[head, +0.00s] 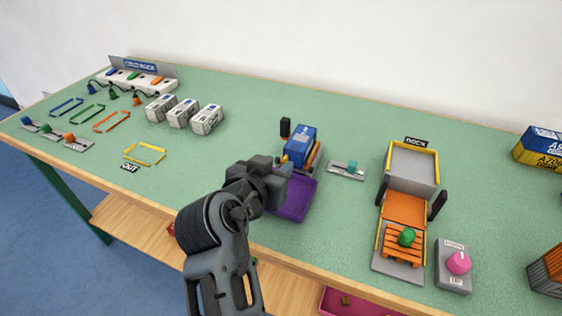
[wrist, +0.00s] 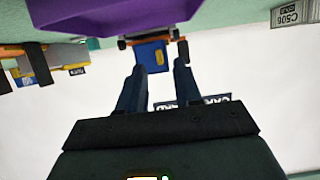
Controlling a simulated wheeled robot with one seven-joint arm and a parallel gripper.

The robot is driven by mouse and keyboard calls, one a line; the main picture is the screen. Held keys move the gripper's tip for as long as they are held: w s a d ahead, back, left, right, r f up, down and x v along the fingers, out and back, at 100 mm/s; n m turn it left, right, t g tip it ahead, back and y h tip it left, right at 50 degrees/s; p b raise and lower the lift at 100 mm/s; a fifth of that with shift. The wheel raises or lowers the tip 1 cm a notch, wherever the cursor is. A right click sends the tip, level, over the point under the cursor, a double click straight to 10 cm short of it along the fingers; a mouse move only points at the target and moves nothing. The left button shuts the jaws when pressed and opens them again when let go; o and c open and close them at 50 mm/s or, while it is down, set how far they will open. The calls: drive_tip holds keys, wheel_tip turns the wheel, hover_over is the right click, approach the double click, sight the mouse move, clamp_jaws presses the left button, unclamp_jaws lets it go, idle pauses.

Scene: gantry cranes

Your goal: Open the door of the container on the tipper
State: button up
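The blue container (head: 302,136) sits on the tipper (head: 317,158), which has orange edges, near the table's middle. In the wrist view the container (wrist: 150,54) shows upside down as a small blue face, with orange parts of the tipper (wrist: 128,42) around it. The door's edges and latch are too small to make out. My gripper (wrist: 160,67) is open and empty, its two dark fingers apart with the blue face seen between them. In the head view my gripper (head: 283,170) is in front of the tipper, above the purple tray, hiding part of both.
The purple tray (head: 298,198) lies in front of the tipper. A black post (head: 285,127) stands behind left. A small grey panel with a teal knob (head: 352,167) is to the right, then the orange dock ramp (head: 404,208). White containers (head: 207,119) stand left. Green table between is clear.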

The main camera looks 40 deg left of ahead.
drive_tip(key=shift+x, duration=1.35)
drive_tip(key=shift+c, duration=0.4)
clamp_jaws()
